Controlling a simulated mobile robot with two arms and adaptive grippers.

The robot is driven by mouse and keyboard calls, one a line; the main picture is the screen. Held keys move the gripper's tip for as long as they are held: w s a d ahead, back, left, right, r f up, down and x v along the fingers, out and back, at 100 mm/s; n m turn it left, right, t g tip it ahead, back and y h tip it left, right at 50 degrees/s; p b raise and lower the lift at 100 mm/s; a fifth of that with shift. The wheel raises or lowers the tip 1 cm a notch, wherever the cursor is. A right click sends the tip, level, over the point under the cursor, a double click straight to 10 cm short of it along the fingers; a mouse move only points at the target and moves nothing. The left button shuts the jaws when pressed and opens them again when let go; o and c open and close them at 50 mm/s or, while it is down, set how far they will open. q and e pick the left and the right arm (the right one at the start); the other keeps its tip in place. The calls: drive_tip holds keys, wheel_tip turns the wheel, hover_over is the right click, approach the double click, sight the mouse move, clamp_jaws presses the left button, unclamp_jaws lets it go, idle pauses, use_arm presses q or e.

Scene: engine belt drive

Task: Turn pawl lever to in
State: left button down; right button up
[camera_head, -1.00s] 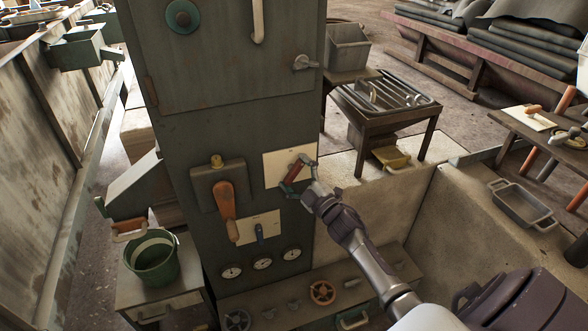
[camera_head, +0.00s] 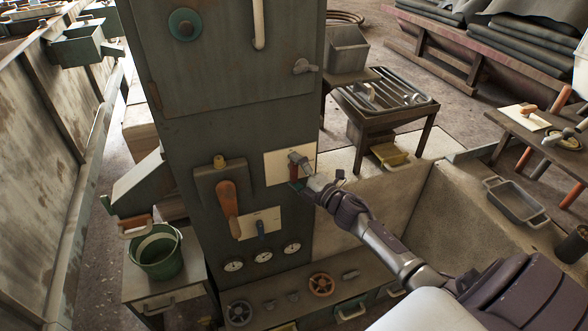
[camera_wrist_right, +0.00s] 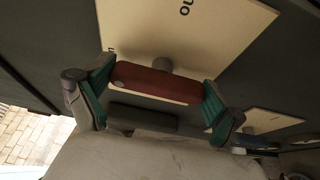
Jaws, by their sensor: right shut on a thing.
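The red pawl lever (camera_head: 294,171) sits on a cream plate (camera_head: 274,168) on the front of the grey-green cabinet. In the right wrist view the red lever (camera_wrist_right: 150,80) lies between the two green-padded fingers of my right gripper (camera_wrist_right: 160,84), which is shut on it. A grey pivot joins the lever to the plate (camera_wrist_right: 135,25), where partly cut-off lettering shows "ou" and "n". In the head view my right gripper (camera_head: 299,176) covers part of the lever. My left gripper is not in view.
Left of the lever is a large orange handle (camera_head: 228,200). Below are a small blue lever (camera_head: 261,228), gauges (camera_head: 263,257) and handwheels (camera_head: 321,284). A green bucket (camera_head: 157,252) stands at lower left. A table with metal parts (camera_head: 385,105) stands behind to the right.

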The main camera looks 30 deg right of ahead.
drive_tip(key=shift+f, duration=0.1)
drive_tip(key=o, duration=0.8)
drive_tip(key=shift+s, duration=0.15)
drive_tip(key=s, duration=0.4)
drive_tip(key=s+d, duration=0.1)
drive_tip(key=s, duration=0.6)
drive_tip(key=shift+s+d, duration=0.3)
drive_tip(key=shift+d, duration=0.1)
